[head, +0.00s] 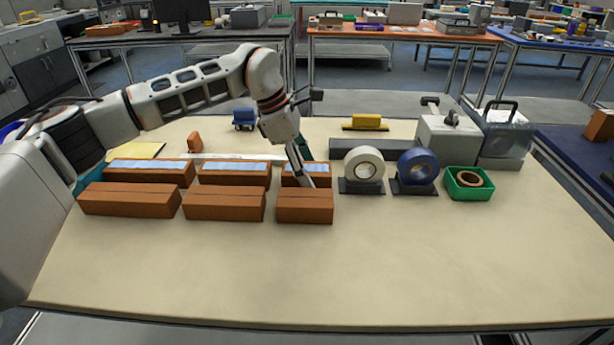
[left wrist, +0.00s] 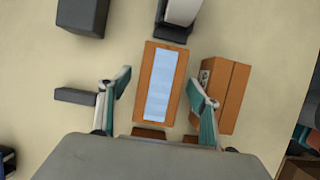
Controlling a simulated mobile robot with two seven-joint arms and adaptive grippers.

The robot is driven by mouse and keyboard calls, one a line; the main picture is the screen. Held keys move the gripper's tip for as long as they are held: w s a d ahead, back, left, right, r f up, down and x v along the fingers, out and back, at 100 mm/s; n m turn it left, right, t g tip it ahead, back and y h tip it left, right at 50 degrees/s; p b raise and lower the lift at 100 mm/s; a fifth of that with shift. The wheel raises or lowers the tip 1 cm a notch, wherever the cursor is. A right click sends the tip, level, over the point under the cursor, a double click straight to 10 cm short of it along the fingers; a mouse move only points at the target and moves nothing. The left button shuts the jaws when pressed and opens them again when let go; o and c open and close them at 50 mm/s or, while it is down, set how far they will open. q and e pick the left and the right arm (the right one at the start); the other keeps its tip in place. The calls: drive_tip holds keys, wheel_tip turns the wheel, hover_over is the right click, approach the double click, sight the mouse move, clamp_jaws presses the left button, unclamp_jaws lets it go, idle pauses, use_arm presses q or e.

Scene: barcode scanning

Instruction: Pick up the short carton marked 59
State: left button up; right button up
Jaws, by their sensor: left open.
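A short brown carton (head: 305,168) with a pale blue-white top strip stands at the right end of the back row in the head view. In the left wrist view the same carton (left wrist: 162,84) lies lengthwise between my fingers. No number 59 is readable on any carton. My left gripper (head: 303,163) is open over it, one finger on each long side; it also shows in the left wrist view (left wrist: 158,77). Whether the fingers touch it I cannot tell. A plain short carton (head: 305,206) stands just in front. My right gripper is out of view.
Longer cartons (head: 225,204) stand to the left in two rows. A white tape roll (head: 364,169), a blue tape roll (head: 417,171) and a green bin (head: 466,190) stand to the right. A dark grey block (head: 372,148) lies behind. The table front (head: 350,280) is clear.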

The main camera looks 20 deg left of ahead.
use_arm(q)
drive_tip(key=shift+f, duration=0.25)
idle(0.4)
drive_tip(key=c, duration=1.4)
